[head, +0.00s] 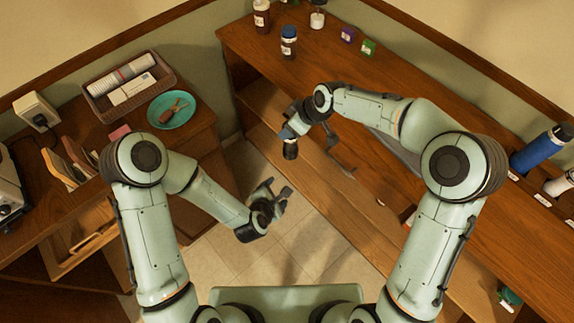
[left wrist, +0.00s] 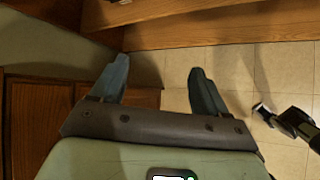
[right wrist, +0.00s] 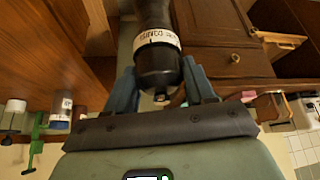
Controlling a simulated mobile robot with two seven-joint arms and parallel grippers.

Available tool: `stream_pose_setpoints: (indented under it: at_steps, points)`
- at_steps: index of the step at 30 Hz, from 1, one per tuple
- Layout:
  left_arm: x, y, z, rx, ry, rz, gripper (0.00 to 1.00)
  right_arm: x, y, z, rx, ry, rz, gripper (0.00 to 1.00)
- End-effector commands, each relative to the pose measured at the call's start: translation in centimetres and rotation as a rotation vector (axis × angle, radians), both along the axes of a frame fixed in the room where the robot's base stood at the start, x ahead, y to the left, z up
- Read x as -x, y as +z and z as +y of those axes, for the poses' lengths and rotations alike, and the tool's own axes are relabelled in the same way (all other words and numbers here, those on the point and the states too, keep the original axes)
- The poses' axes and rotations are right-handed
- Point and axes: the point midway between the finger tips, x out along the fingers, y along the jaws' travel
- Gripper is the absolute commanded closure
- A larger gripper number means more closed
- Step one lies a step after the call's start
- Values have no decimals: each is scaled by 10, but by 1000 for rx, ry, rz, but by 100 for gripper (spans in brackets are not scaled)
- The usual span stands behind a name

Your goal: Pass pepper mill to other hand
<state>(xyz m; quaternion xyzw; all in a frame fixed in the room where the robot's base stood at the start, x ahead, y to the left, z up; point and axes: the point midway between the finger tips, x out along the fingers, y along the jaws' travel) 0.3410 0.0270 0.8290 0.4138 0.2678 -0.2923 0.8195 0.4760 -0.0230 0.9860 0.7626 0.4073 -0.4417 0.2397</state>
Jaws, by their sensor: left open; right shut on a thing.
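The pepper mill is dark with a white lettered label. In the right wrist view the pepper mill (right wrist: 158,62) stands between the two fingers of my right gripper (right wrist: 162,92), which is shut on it.
A wooden counter (head: 400,110) carries bottles (head: 288,42) at its far end and a blue bottle (head: 540,148) at right. The left cabinet holds a basket (head: 130,85) and a teal plate (head: 171,109). Tiled floor (head: 300,235) lies open between them.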

Motion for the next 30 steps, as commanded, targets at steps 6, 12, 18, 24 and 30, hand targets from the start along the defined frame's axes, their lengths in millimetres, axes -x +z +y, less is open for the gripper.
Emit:
stream_pose_setpoints:
  at_steps: [6, 12, 18, 24, 30]
  points:
    - [-20, 66, -24, 376, 336, -87, 25, 0, 1, 0, -1, 0, -2, 100]
    - [-25, 106, -34, 642, 515, -125, 25, 0, 1, 0, -1, 0, -2, 100]
    - [-29, 119, -37, 747, 577, -136, 25, 0, 1, 0, -1, 0, -2, 100]
    - [-51, 109, -42, 751, 582, -136, 25, 0, 1, 0, -1, 0, -2, 100]
    - [-86, 94, -50, 751, 580, -135, 25, 0, 1, 0, -1, 0, -2, 100]
